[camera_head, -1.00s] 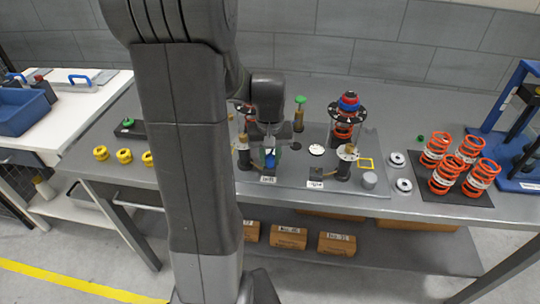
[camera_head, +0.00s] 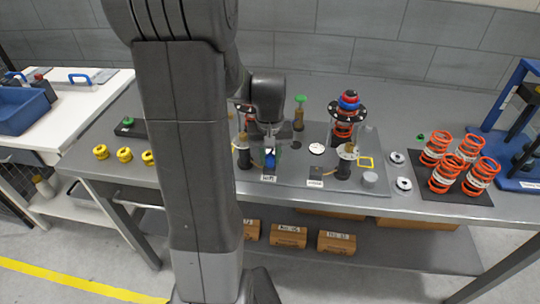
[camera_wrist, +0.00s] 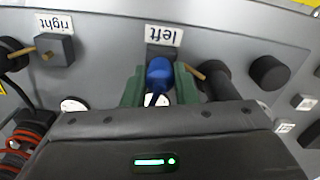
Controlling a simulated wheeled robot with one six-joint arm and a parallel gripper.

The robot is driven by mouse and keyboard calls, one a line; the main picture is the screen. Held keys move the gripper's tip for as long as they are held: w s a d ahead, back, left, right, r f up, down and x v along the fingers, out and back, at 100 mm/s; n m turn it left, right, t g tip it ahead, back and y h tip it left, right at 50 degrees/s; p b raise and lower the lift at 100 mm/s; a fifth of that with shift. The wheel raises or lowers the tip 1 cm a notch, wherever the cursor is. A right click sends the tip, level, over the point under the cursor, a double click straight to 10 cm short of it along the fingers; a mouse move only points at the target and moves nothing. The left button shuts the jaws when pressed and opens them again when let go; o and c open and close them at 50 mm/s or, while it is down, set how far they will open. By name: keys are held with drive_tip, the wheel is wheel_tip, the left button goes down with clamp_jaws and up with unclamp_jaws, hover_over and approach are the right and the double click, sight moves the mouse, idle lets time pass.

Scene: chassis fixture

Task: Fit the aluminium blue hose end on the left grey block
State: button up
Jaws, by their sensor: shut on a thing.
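The blue hose end (camera_wrist: 158,74) is held between the green fingers of my gripper (camera_wrist: 159,88) in the wrist view. It also shows as a small blue spot under my gripper (camera_head: 270,148) in the head view (camera_head: 270,160). The left grey block (camera_wrist: 157,51) shows just beyond the hose end, beside the "left" label (camera_wrist: 163,36). The hose end covers part of the block, and I cannot tell whether they touch. The right grey block (camera_wrist: 58,49) stands apart by the "right" label (camera_wrist: 54,24).
Dark posts with brass-coloured pins (camera_wrist: 213,80) stand close beside my fingers. A red and blue spring strut (camera_head: 346,115) stands behind to the right. Orange springs (camera_head: 440,150) stand on a dark mat at right. Yellow rings (camera_head: 124,155) lie at left.

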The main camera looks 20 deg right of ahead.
drive_tip(key=shift+f, duration=0.2)
drive_tip(key=o, duration=1.1)
drive_tip(key=shift+r, duration=0.15)
wheel_tip(320, 180, up, 7)
drive_tip(key=p, duration=0.5)
drive_tip(key=shift+p, duration=0.3)
drive_tip(key=shift+f, duration=0.2)
wheel_tip(320, 180, down, 7)
drive_tip(key=b, duration=0.6)
drive_tip(key=shift+r, duration=0.25)
